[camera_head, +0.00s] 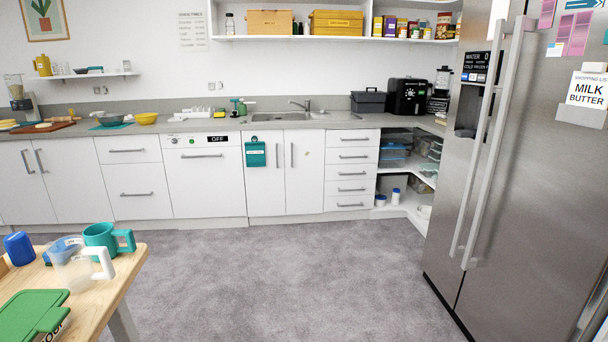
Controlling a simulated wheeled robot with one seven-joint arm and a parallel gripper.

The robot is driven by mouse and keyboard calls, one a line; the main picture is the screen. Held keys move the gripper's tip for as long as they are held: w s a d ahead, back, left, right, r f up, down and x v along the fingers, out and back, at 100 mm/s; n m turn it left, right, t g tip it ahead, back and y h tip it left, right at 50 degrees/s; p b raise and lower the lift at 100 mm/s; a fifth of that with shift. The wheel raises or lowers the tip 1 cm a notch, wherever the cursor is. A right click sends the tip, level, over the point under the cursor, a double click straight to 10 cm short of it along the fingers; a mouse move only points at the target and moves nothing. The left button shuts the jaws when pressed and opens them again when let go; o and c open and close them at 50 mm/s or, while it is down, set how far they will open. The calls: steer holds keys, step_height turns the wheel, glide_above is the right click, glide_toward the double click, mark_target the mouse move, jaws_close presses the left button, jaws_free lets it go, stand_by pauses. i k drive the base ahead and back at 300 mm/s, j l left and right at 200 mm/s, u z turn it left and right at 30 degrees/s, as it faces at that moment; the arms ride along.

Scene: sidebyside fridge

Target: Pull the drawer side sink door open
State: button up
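The sink cabinet stands at the back wall under the sink (285,117) and has two white doors. The drawer-side sink door (307,185) is the right one, beside the stack of drawers (352,172). It looks shut, flush with the fronts around it. The other sink door (263,195) also looks shut. Its handle (277,155) is close to the first one, and a teal holder (255,154) hangs on it. My gripper is not in view.
Grey carpet (260,275) lies clear before the sink cabinet. A wooden table (105,300) with cups and a green board (32,313) fills the lower left. A steel fridge (530,200) stands at right. A dishwasher (207,190) is left of the sink doors.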

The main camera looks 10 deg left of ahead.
mark_target(304, 149)
steer(key=i+u, duration=0.4)
steer(key=i, duration=3.75)
steer(key=i+z, duration=0.2)
steer(key=i, duration=0.25)
steer(key=i+j+z, duration=0.15)
steer(key=i, duration=0.3)
steer(key=i+j+z, duration=0.2)
steer(key=i, duration=0.25)
